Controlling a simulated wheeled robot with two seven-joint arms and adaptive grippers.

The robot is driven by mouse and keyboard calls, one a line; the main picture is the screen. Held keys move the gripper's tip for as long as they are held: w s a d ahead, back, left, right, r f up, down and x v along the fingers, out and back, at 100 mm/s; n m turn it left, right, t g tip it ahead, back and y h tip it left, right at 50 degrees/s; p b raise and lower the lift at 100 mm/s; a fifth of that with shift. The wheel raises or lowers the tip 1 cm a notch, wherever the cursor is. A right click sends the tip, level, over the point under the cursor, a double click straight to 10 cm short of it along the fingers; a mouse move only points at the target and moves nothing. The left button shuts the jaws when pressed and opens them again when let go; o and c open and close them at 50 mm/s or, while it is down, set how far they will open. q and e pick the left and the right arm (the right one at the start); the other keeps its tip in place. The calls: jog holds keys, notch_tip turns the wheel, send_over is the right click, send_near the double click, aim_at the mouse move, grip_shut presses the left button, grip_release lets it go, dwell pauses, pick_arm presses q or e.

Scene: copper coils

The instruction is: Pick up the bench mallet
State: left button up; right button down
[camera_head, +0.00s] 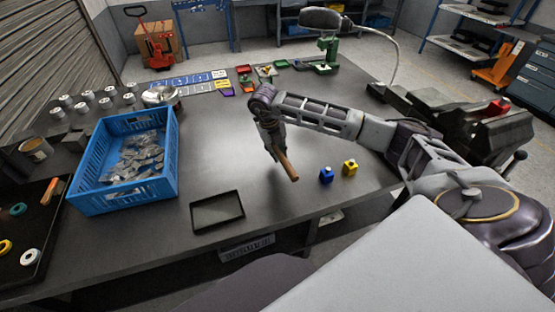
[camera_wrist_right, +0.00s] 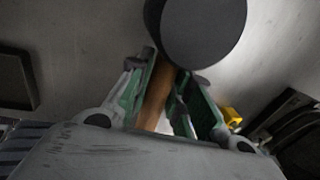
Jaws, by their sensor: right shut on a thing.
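The bench mallet shows in the head view as a brown wooden handle (camera_head: 287,165) slanting out below my right gripper (camera_head: 274,140). Its head is not clearly visible there. In the right wrist view the mallet's round dark head (camera_wrist_right: 203,30) is at the top, and its wooden handle (camera_wrist_right: 155,98) runs down between the green-padded fingers of my right gripper (camera_wrist_right: 165,95). The right gripper is shut on the handle. I cannot tell surely how far the mallet is above the bench. My left gripper is not in view.
A blue crate (camera_head: 120,198) of metal pieces stands left on the dark bench (camera_head: 225,150). A black tray (camera_head: 217,211) lies near the front edge. A vise (camera_head: 475,125) is at the right.

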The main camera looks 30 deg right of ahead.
aim_at(278, 148)
jog(key=shift+r, duration=1.6)
